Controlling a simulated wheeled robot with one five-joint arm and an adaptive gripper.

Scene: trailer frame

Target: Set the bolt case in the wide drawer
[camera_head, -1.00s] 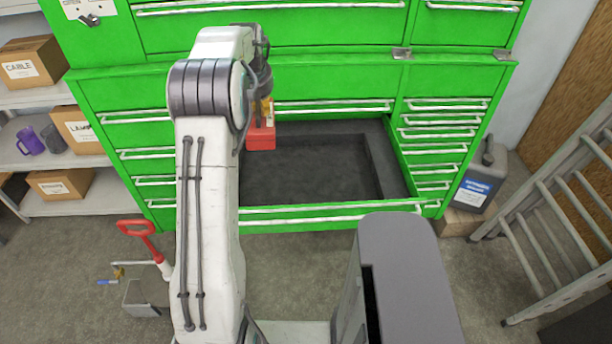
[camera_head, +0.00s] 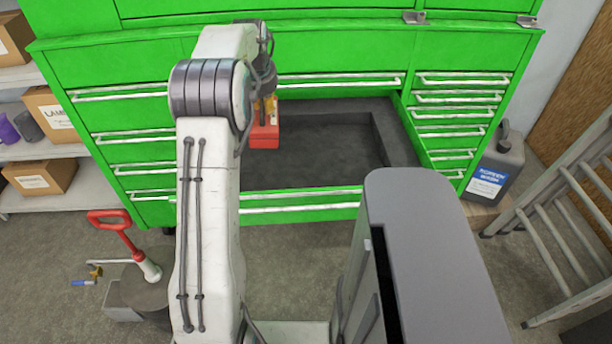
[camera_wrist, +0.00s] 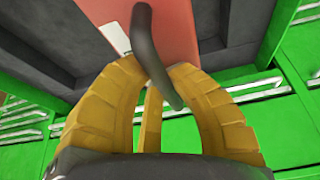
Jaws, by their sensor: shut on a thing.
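The bolt case (camera_head: 264,135) is a red box with a dark handle, which shows in the wrist view (camera_wrist: 155,60). My gripper (camera_head: 266,105) has yellow fingers (camera_wrist: 148,95) and is shut on the case's handle. The case hangs over the left part of the open wide drawer (camera_head: 320,150), near its back. The drawer has a dark, empty-looking floor and a green front with a pale handle. I cannot tell whether the case touches the drawer floor. My arm hides the drawer's left end.
The green cabinet (camera_head: 330,55) rises behind, with narrow shut drawers (camera_head: 455,115) at the right. A grey jug (camera_head: 498,165) and a ladder (camera_head: 570,215) stand right of it. Shelves with boxes (camera_head: 40,177) are at the left. A red-handled tool (camera_head: 110,220) stands on the floor at front left.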

